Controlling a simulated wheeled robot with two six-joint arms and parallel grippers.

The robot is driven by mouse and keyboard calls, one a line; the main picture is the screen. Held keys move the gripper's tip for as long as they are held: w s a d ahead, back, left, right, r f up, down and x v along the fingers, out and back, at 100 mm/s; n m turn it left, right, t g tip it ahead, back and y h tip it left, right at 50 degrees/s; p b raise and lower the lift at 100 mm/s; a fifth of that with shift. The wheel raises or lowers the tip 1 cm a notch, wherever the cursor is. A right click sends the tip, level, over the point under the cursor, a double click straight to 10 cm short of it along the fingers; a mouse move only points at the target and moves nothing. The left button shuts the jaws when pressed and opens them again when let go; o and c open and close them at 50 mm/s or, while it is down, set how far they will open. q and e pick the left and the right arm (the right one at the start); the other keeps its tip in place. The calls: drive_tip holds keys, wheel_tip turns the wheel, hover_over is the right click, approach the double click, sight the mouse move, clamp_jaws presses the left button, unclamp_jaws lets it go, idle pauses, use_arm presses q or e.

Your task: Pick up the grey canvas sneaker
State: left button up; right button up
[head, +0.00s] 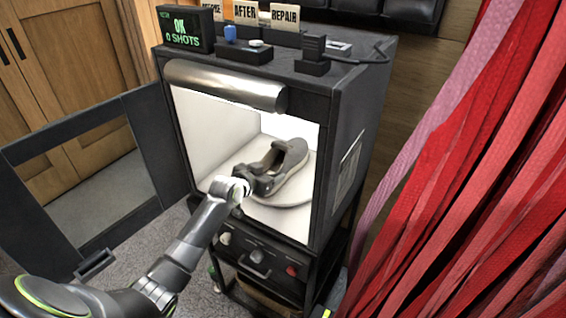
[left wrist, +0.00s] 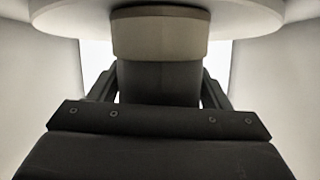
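The grey canvas sneaker (head: 291,168) sits upright on a round white turntable (head: 283,217) inside a lit white photo box. One end points toward the box's open front. My left gripper (head: 262,184) reaches in through that opening and is at the sneaker's near end. In the left wrist view, the sneaker's dark grey upper (left wrist: 158,85) and paler sole (left wrist: 160,36) stand between the two fingers, one close on each side. Whether the fingers press on it cannot be told. The sole appears to be against the turntable (left wrist: 235,18). My right gripper is not seen.
The box's black housing (head: 352,120) frames the opening, with a grey roller (head: 225,85) above. Its door (head: 150,140) hangs open at left. A control panel (head: 262,255) is below. Red and pink straps (head: 480,170) hang at right. Small devices and signs crowd the top.

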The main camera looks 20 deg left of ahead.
use_arm(q)
drive_tip(key=c, duration=0.5)
drive_tip(key=shift+o, duration=0.2)
drive_tip(key=shift+r, duration=0.1)
drive_tip(key=shift+r, duration=0.1)
